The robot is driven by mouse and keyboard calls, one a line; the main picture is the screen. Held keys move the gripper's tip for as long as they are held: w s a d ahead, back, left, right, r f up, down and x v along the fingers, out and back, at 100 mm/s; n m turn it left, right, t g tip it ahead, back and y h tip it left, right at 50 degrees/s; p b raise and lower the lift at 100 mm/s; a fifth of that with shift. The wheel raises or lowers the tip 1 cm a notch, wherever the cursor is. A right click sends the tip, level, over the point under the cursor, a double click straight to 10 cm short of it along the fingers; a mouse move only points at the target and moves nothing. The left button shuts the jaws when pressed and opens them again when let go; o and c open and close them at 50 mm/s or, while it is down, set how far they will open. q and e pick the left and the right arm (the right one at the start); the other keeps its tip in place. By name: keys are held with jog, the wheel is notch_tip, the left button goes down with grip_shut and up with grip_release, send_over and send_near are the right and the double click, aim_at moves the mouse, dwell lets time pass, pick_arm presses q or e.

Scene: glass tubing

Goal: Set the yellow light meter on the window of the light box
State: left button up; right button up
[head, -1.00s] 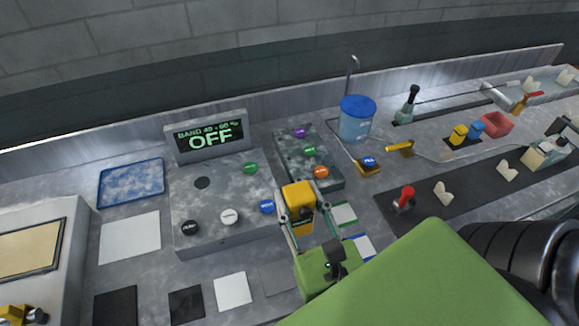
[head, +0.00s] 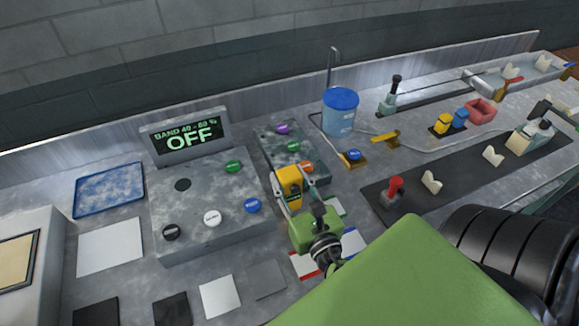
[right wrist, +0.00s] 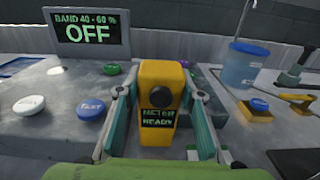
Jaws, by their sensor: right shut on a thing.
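The yellow light meter (head: 289,182) is held upright in my right gripper (head: 291,190), with one finger on each side. In the right wrist view the meter (right wrist: 158,75) faces the camera, with a dark round knob and a small screen reading "METER READY". A grey box (head: 225,188) with a display (head: 187,138) reading "BAND 40-60 % OFF" stands left of the gripper. A pale box with a framed cream panel (head: 18,262) is at the far left.
A second button box (head: 262,139) stands just behind the meter. A blue tray (head: 108,190) and a white sheet (head: 110,247) lie between the two left boxes. Small dark, white and grey squares lie in front. A blue-lidded container (head: 340,112) stands behind right.

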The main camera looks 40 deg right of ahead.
jog(key=shift+f, duration=0.45)
jog(key=shift+f, duration=0.1)
jog(key=o, duration=1.3)
